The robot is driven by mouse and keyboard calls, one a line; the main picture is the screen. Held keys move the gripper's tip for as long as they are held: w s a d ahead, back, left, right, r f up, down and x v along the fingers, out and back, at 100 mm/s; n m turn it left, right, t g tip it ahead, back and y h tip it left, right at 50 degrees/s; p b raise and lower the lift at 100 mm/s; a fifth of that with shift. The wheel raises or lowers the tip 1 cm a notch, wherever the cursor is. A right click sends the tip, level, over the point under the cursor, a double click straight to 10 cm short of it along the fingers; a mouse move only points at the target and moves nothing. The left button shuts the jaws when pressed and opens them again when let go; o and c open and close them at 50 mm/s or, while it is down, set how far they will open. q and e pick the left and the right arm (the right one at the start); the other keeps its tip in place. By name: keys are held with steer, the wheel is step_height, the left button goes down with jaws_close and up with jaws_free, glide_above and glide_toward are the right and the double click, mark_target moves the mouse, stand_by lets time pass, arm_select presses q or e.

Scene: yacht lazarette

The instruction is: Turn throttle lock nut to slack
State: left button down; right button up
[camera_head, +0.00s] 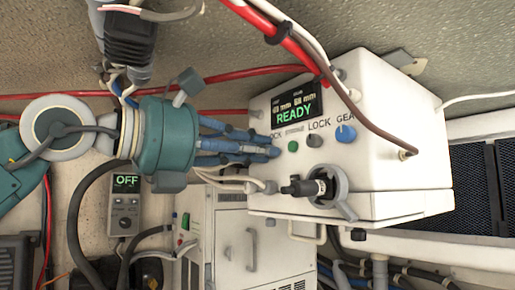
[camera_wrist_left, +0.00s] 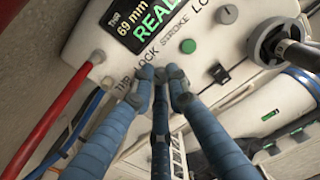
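A white control box (camera_head: 375,135) carries a row of controls under a display (camera_head: 295,110) reading READY. In the left wrist view the display (camera_wrist_left: 150,20) also shows "THR 69 mm". The THR LOCK label (camera_wrist_left: 138,72) is beside my left fingertips. My left gripper (camera_head: 272,152), with blue jointed fingers, reaches from the left to the panel just below that label. In the left wrist view its fingertips (camera_wrist_left: 162,77) come close together at the panel. The throttle lock nut is not distinguishable; the fingers cover that spot. I cannot tell whether they hold it. My right gripper is out of view.
A green button (camera_head: 293,146), grey knob (camera_head: 314,141) and blue GEAR knob (camera_head: 345,133) sit right of the fingers. A grey ring with a black handle (camera_head: 325,187) protrudes below. Red hoses (camera_head: 275,33) and cables cross above. A small OFF unit (camera_head: 126,205) hangs lower left.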

arm_select(q)
steer(key=shift+n+b, duration=6.25)
steer(key=shift+n, duration=4.15)
steer(key=c, duration=2)
jaws_free()
steer(key=v, duration=1.2)
steer(key=shift+a, duration=0.1)
